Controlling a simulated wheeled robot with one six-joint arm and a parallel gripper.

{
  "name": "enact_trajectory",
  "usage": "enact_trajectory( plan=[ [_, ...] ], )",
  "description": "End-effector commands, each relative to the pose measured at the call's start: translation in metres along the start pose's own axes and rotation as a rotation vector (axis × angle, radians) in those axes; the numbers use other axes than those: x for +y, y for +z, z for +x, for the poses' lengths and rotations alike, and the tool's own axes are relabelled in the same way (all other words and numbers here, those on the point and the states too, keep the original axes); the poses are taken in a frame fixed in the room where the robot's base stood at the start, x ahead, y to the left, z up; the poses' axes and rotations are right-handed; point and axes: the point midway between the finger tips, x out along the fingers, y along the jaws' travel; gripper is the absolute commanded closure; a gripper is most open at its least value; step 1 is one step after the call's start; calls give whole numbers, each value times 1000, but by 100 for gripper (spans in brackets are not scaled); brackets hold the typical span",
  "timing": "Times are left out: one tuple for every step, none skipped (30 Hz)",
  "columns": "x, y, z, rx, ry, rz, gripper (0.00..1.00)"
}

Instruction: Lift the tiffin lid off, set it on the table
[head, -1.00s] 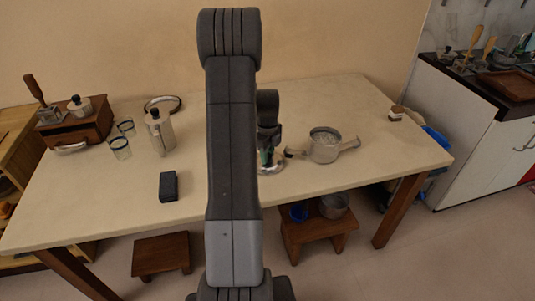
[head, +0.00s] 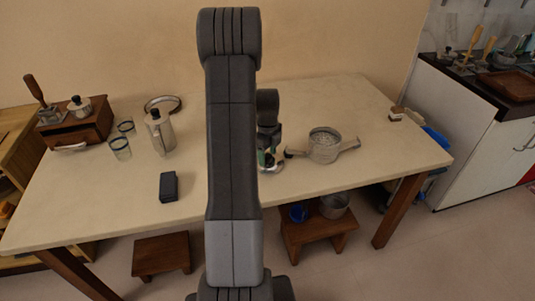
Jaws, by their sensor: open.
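My gripper (head: 268,158) is just right of my upright arm, low over the middle of the table and open. A small shiny metal piece (head: 275,166) with a rounded edge shows right at its fingertips. It may be the tiffin lid or the tiffin's top; my arm hides its left part, and I cannot tell whether the fingers touch it. No whole tiffin is plainly in view.
A metal pot with side handles (head: 324,146) stands close right of my gripper. A metal jug (head: 159,133), blue-rimmed glasses (head: 120,149), a dark box (head: 169,187) and a round tray (head: 152,104) are left. The table (head: 350,185) is clear at front right.

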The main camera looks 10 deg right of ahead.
Motion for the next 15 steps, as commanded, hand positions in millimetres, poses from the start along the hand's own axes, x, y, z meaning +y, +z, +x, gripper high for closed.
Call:
enact_trajectory(
  plan=[
    [0,0,-4,0,-1,0,45],
    [0,0,-5,0,0,0,45],
    [0,0,-7,0,-1,0,45],
    [0,0,-8,0,-1,0,45],
    [0,0,-9,0,-1,0,45],
    [0,0,-11,0,-1,0,45],
    [0,0,-12,0,-1,0,45],
    [0,0,-13,0,-1,0,45],
    [0,0,-15,0,-1,0,45],
    [0,0,-16,-1,-1,0,45],
    [0,0,-17,-1,-1,0,45],
    [0,0,-19,-1,-1,0,45],
    [0,0,-20,-1,-1,0,45],
    [0,0,-21,-1,-1,0,45],
    [0,0,-23,-1,-1,0,45]
  ],
)
